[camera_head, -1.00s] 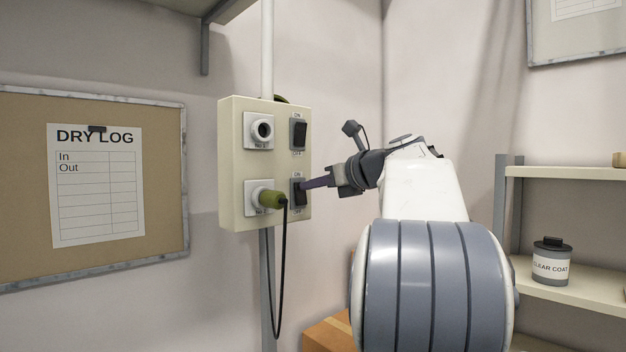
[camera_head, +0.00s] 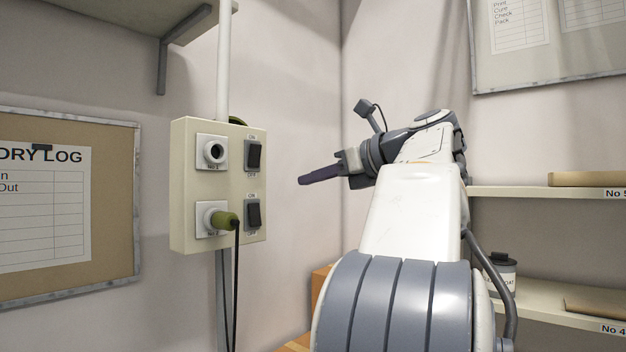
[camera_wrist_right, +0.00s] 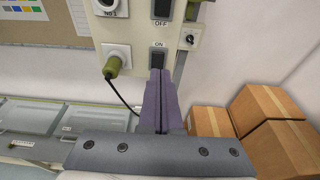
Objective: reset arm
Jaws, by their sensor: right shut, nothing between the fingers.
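My right gripper (camera_head: 303,181) is shut and empty, its dark purple fingers pressed together. In the head view it points left toward the cream switch box (camera_head: 183,238), with a clear gap between fingertips and box. The box carries two sockets and two dark rocker switches, the upper switch (camera_head: 254,155) and the lower switch (camera_head: 253,214). A green plug (camera_head: 222,221) sits in the lower socket with a black cable hanging down. The right wrist view shows the shut fingers (camera_wrist_right: 160,75) in front of the box, below the lower switch (camera_wrist_right: 157,58). My left gripper is not in view.
A corkboard (camera_head: 115,200) with a dry log sheet hangs at the left. Shelves (camera_head: 530,192) with a jar (camera_head: 500,272) stand at the right. Cardboard boxes (camera_wrist_right: 270,105) are stacked below, right of the fingers. The air between gripper and box is free.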

